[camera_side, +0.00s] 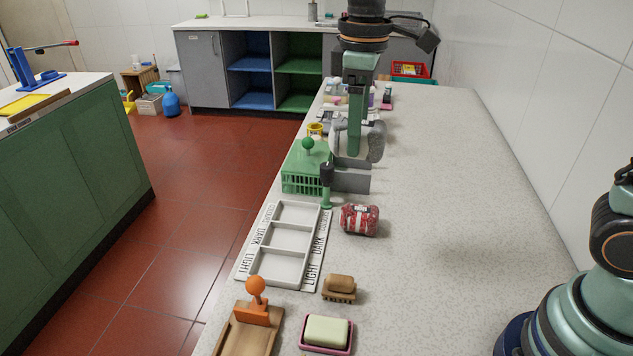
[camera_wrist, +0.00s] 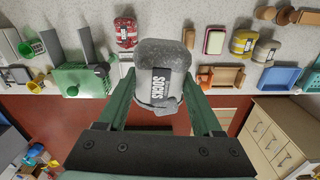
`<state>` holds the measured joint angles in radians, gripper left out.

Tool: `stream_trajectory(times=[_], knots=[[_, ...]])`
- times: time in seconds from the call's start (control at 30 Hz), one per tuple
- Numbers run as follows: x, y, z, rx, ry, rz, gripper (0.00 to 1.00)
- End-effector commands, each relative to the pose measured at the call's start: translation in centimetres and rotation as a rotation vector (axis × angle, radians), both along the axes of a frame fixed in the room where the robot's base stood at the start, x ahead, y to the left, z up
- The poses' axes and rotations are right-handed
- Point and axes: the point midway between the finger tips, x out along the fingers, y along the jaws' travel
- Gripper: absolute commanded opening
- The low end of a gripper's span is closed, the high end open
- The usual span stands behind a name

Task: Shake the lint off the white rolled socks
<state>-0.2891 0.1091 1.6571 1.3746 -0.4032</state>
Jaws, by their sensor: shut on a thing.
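My gripper (camera_side: 355,147) is shut on a rolled sock bundle (camera_side: 375,142), pale grey-white with a greyer end, above the counter. In the wrist view the bundle (camera_wrist: 165,62) sits between my two green fingers (camera_wrist: 158,80). It carries a dark label reading SOCKS, and its top looks speckled grey. I cannot tell single pieces of lint from the surface texture. In the side view a finger hides part of the bundle.
A green basket (camera_side: 301,181) and a grey block (camera_side: 351,179) stand below my gripper. Nearer are a red bundle (camera_side: 360,220), a three-compartment tray (camera_side: 281,250), a brush (camera_side: 340,289) and soap (camera_side: 327,331) in a pink dish. The counter's right side is clear.

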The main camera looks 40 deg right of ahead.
Motion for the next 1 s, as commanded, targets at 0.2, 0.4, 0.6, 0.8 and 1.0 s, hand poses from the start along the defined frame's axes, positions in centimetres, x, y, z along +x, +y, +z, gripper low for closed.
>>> stream_trajectory(times=[0.2, 0.4, 0.6, 0.8, 1.0], knots=[[0.0, 0.0, 0.8, 0.000, 0.000, 0.000, 0.27], [0.0, 0.0, 0.8, 0.000, 0.000, 0.000, 0.27], [0.1, 0.0, 4.7, 0.002, -0.007, 0.000, 0.27], [0.1, 0.0, 9.4, 0.001, -0.004, 0.000, 0.27], [0.0, 0.0, 11.7, 0.000, 0.000, 0.000, 0.27]])
